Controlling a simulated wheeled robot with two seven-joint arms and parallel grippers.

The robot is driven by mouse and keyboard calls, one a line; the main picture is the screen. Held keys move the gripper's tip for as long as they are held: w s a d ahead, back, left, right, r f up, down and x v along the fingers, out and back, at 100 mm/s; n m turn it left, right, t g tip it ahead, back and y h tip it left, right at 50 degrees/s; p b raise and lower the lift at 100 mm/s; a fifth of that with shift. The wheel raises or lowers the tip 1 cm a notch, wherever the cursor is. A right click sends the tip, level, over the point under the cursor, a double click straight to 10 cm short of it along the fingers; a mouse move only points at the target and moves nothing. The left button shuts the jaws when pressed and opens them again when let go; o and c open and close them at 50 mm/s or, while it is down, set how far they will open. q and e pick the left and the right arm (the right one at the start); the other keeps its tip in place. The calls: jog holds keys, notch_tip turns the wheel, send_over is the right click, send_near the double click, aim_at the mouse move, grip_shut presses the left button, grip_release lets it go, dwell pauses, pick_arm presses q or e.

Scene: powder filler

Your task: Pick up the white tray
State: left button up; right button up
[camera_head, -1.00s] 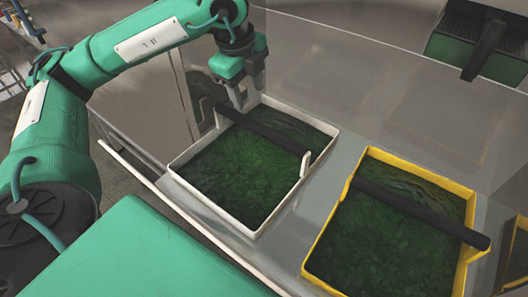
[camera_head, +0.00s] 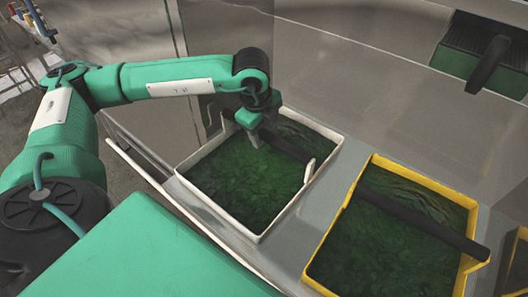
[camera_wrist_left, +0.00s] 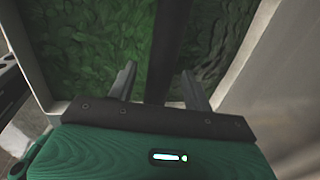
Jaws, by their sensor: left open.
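The white tray (camera_head: 228,229) stands on the grey counter in the middle of the head view, filled with dark green material. A black bar (camera_head: 283,144) spans it as a handle between raised white side tabs. My left gripper (camera_head: 256,142) is open and points down at the left end of the bar. In the left wrist view, my two fingers (camera_wrist_left: 156,86) stand apart with the black bar (camera_wrist_left: 167,50) between them; contact is not visible. The tray's white rim (camera_wrist_left: 243,55) shows at the right there. My right gripper is not in view.
A yellow tray (camera_head: 321,236) with a similar black bar and green contents stands just right of the white one. A grey wall panel rises behind. A dark opening with a black handle (camera_head: 489,65) is at the upper right. A rail (camera_head: 137,163) runs along the counter's left edge.

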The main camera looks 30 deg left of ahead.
pick_arm(q)
jog(key=shift+w+f, duration=0.15)
jog(key=shift+f, duration=0.7)
grip_shut()
jog(key=shift+r, duration=0.15)
dwell(0.6)
